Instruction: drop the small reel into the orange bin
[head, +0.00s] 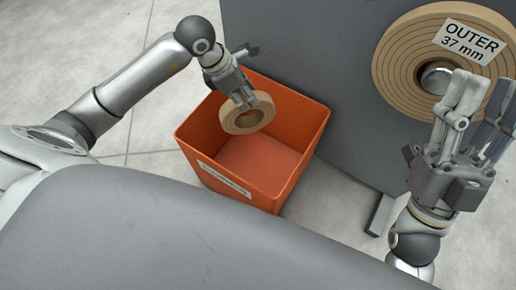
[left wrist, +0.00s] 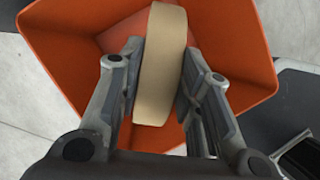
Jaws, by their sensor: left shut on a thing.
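The small tan reel (head: 235,121) hangs over the orange bin (head: 295,178) in the head view. My left gripper (head: 244,105) is shut on the reel's rim from above. In the left wrist view the reel (left wrist: 162,70) sits between the two fingers of my left gripper (left wrist: 158,85), with the orange bin (left wrist: 235,40) around and below it. The part of the bin floor that shows is bare. My right gripper (head: 484,92) is at the right, its fingers apart and empty, in front of the large reel.
A grey panel (head: 310,70) stands behind the bin. It carries a large tan reel (head: 400,65) with a label reading "OUTER 37 mm" on a hub. A panel foot (head: 380,215) rests on the floor right of the bin. Pale floor (head: 150,190) is clear on the left.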

